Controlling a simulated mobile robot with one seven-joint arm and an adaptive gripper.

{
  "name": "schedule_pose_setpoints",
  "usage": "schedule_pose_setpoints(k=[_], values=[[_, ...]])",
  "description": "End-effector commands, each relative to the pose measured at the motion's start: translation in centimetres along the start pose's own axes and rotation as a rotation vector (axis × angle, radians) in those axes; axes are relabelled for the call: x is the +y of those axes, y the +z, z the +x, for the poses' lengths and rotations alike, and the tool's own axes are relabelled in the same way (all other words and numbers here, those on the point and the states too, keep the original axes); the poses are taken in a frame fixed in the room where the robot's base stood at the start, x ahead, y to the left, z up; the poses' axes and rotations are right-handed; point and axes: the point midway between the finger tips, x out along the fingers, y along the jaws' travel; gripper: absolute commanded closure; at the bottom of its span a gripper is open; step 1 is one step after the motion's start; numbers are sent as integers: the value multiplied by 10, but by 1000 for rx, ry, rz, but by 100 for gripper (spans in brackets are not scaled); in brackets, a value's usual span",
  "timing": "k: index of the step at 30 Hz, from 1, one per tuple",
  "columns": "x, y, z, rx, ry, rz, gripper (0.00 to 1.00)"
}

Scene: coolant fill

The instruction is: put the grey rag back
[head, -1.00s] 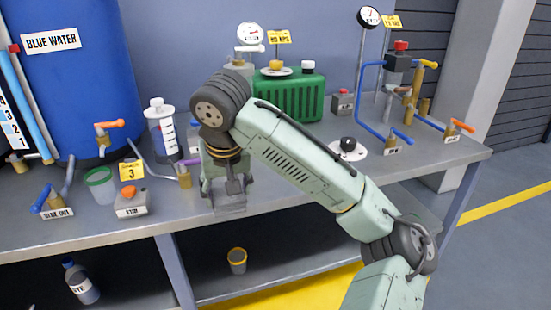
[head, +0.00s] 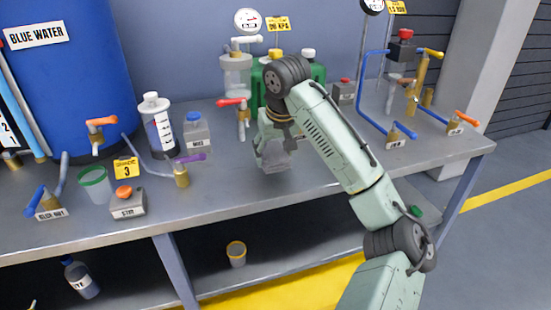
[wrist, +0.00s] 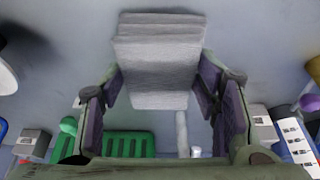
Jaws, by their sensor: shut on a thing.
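The grey rag (head: 275,163) is a folded pad held at the lower end of my gripper (head: 268,147), over the middle of the bench (head: 225,210). In the wrist view, the rag (wrist: 158,60) lies between the two dark finger pads of my gripper (wrist: 160,82), which is shut on it. The rag's far end extends past the fingertips. I cannot tell how far the rag is above the bench top. The arm hides part of the gripper in the head view.
A red-handled valve (head: 242,118) stands just left of the gripper. The green tank (head: 318,75) is behind my arm. The MIXE-labelled bottle (head: 197,135) and purple-handled valve (head: 182,172) stand further left. Blue piping (head: 362,100) is at the right.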

Motion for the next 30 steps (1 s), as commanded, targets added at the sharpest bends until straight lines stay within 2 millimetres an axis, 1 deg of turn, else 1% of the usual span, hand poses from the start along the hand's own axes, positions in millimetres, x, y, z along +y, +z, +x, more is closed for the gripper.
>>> schedule_pose_setpoints(k=[1, 5, 12, 23, 24, 30], values=[[3, -2, 0, -1, 1, 1, 74], [6, -1, 6, -1, 0, 1, 74], [5, 9, 33, 0, 1, 0, 74], [4, 11, 38, 0, -1, 0, 74], [4, 11, 38, 0, -1, 0, 42], [4, 11, 38, 0, 0, 0, 29]])
